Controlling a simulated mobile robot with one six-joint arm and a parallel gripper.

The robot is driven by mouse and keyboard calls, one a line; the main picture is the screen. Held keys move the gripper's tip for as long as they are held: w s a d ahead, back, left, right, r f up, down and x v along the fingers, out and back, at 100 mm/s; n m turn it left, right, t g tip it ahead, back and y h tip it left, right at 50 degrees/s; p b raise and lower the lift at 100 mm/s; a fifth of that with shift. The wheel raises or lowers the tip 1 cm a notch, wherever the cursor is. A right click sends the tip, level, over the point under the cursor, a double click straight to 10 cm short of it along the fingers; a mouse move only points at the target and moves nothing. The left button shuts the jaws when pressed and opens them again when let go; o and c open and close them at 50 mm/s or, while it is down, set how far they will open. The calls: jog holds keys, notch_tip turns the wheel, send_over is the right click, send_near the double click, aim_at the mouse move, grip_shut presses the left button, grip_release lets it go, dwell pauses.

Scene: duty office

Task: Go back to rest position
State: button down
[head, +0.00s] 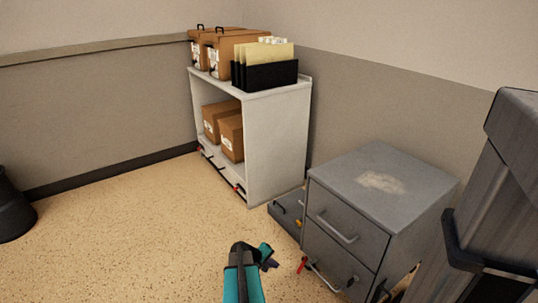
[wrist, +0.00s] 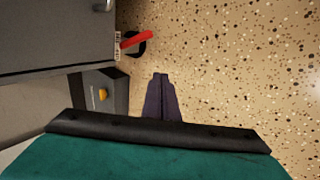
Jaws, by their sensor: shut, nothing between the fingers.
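My gripper (head: 270,264) is at the lower middle of the head view, at the end of my teal and dark arm. It is in the air over the speckled floor, left of the grey drawer cabinet (head: 345,222). In the wrist view its dark fingers (wrist: 161,98) are together, with nothing between them. The cabinet also shows at the upper left of the wrist view (wrist: 50,35), apart from the fingers. Its two visible drawers look shut in the head view.
A white shelf unit (head: 275,150) with cardboard boxes (head: 230,138) and a black file holder (head: 270,76) stands against the wall. A low grey box (head: 286,212) lies beside the cabinet. A black bin (head: 12,212) is far left. The floor (head: 130,235) between is clear.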

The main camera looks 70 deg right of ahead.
jog(key=w+a+r+n+t+p, duration=0.1)
jog(key=w+a+r+n+p, duration=0.15)
jog(key=w+a+p, duration=0.35)
jog(key=w+a+r+n+t+p, duration=0.1)
jog(key=w+a+r+p, duration=0.3)
jog(key=w+a, duration=0.3)
jog(key=w+a+r+n+p, duration=0.1)
jog(key=w+a+r+p, duration=0.25)
jog(key=a, duration=0.45)
jog(key=w+a+r+n+p, duration=0.25)
jog(key=a+p, duration=0.25)
jog(key=a, duration=0.3)
jog(key=s+a+r+y+p, duration=0.15)
jog(key=a+p, duration=0.25)
jog(key=a, duration=0.4)
jog(key=s+a+r+y+p, duration=0.1)
jog(key=a+r+p, duration=0.25)
jog(key=a, duration=0.45)
jog(key=s+a+r+g+y+p, duration=0.1)
jog(key=s+a+r+y+p, duration=0.1)
jog(key=s+a, duration=0.3)
jog(key=s+a+r+g+y+p, duration=0.2)
jog(key=s+a, duration=0.4)
jog(key=a, duration=0.3)
jog(key=shift+s+r, duration=0.25)
jog(key=shift+r, duration=0.05)
